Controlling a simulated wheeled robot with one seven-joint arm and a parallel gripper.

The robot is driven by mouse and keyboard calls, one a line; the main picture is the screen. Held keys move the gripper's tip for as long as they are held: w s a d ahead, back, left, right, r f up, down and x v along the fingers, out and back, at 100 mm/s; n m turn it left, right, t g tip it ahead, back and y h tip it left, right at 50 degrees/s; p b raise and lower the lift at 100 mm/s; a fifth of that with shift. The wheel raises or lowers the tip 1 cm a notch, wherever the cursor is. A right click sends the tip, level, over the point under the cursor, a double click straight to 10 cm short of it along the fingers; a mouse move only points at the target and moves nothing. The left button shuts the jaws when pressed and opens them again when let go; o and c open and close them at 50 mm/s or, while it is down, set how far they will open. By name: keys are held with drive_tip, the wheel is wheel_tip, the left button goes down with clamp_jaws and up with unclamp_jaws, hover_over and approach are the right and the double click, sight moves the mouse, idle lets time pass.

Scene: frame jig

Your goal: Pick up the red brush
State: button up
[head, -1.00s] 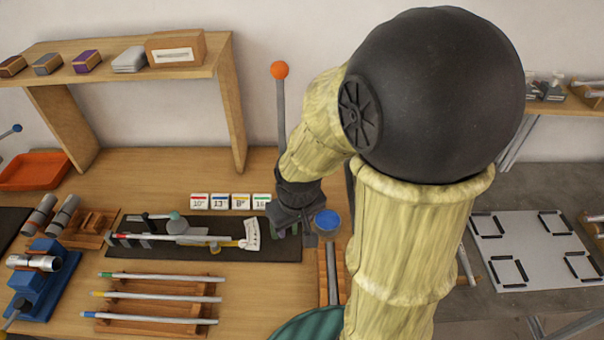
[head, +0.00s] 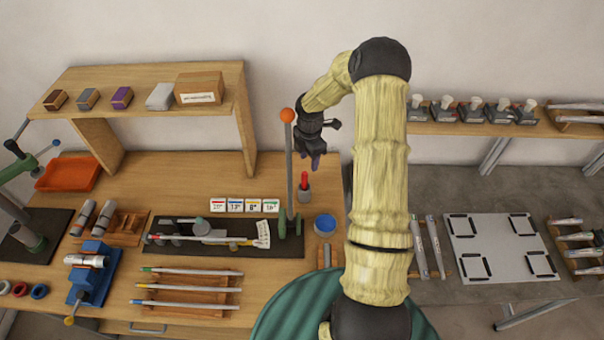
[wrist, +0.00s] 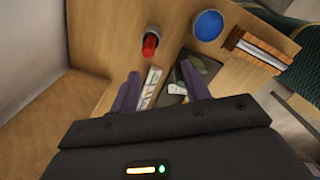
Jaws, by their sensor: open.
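The red brush (head: 304,183) stands upright at the back right of the wooden bench, its red handle up and its lower part in a small grey holder. In the wrist view the red brush (wrist: 150,45) shows beyond my fingers, between their lines and nearer the left one. My gripper (head: 316,160) is open and empty, a little above the brush and apart from it. In the wrist view my gripper (wrist: 160,88) shows two spread purple fingers with nothing between them.
The tall lever with an orange ball (head: 287,115) stands just left of the brush. A blue round dish (head: 325,224) is in front and to the right. Number cards (head: 244,205) lie left. The wooden shelf (head: 150,95) rises at the back left.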

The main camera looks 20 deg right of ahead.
sight(304, 180)
drive_tip(key=w+r+n+p, duration=0.2)
drive_tip(key=r, duration=0.1)
drive_tip(key=shift+w+a+r, duration=0.1)
drive_tip(key=shift+a, duration=0.25)
wheel_tip(304, 180, down, 12)
drive_tip(key=b, duration=0.7)
wheel_tip(304, 180, down, 6)
drive_tip(key=b, duration=0.4)
drive_tip(key=shift+w+d+r, duration=0.1)
drive_tip(key=shift+r, duration=0.15)
